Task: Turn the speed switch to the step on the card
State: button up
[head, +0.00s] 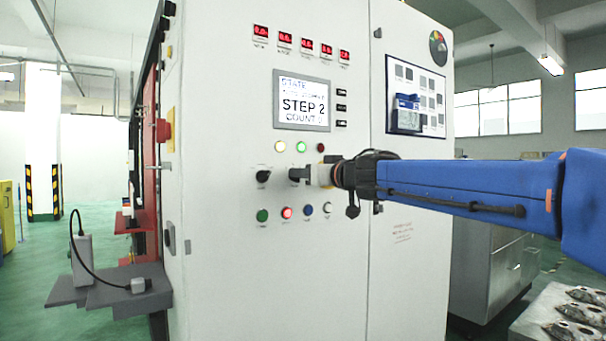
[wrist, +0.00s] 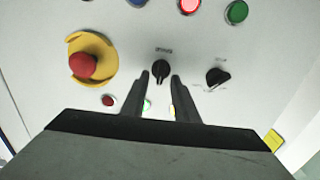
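The black speed switch (wrist: 161,70) is on the white cabinet front. In the wrist view it sits between the two fingertips of my gripper (wrist: 161,77), with its bar roughly upright. The fingers are open on either side of it; I cannot tell whether they touch it. In the head view my gripper (head: 299,174) reaches the panel from the right and hides most of that switch. A blue-and-white card (head: 405,114) hangs on the cabinet's right door; its writing is too small to read. The display (head: 302,101) reads "STEP 2".
A second black knob (head: 263,176) is beside the switch, also in the wrist view (wrist: 217,76). A red emergency stop (wrist: 84,65) on a yellow ring is at the other side. A grey shelf (head: 110,290) juts out left.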

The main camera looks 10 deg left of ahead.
jog(key=shift+w+a, duration=0.25)
jog(key=shift+c, duration=0.3)
grip_shut()
jog(key=shift+s+a+f+n, duration=0.1)
jog(key=shift+n, duration=1.4)
jog(key=shift+s+a+n, duration=0.1)
jog(key=shift+n, duration=1.4)
jog(key=shift+s+a+f+n, duration=0.1)
jog(key=shift+n, duration=1.4)
